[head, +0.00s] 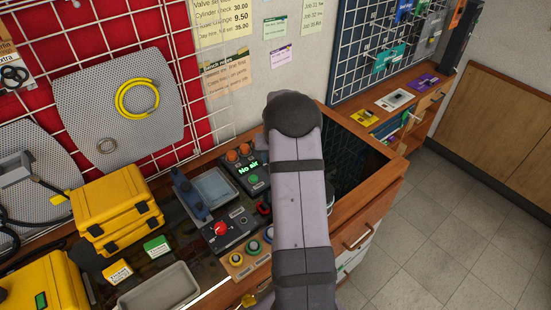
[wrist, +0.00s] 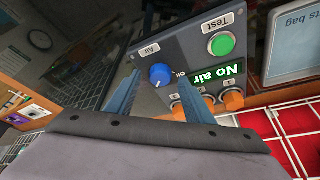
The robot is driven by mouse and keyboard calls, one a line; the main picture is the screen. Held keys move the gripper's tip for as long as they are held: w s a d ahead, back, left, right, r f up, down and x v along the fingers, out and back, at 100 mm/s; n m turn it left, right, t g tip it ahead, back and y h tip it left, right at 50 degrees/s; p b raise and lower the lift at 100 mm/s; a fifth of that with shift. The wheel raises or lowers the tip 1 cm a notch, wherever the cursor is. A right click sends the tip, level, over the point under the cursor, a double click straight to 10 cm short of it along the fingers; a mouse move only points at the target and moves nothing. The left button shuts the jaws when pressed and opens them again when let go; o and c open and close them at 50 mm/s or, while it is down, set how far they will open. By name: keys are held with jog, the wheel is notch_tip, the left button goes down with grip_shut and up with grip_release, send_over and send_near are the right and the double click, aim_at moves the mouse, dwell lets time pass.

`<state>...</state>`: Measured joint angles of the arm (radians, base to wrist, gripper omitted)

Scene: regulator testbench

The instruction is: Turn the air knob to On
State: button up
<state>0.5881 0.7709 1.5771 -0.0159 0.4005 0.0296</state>
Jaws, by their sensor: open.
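The blue air knob (wrist: 159,75) is on a dark grey panel (wrist: 190,60) in the wrist view, under an "Air" label and left of a small "on" mark. A small pale mark shows on the knob; I cannot read its setting clearly. My gripper (wrist: 160,84) is open, with one blue finger on each side of the knob. I cannot tell whether either finger touches it. The panel's display (wrist: 216,78) reads "No air", and the same display (head: 247,168) shows in the head view. There my arm hides the knob and the fingers.
A green Test button (wrist: 222,44) and several orange knobs (wrist: 233,101) are close to the right finger. In the head view, a control box with a red button (head: 221,229) stands left of my arm. Yellow cases (head: 117,207) and a grey tray (head: 160,290) are farther left.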

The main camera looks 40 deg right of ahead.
jog(key=b+v, duration=0.2)
jog(key=v, duration=0.4)
jog(key=shift+s+r, duration=0.2)
jog(key=shift+r, duration=0.15)
jog(key=shift+a, duration=0.15)
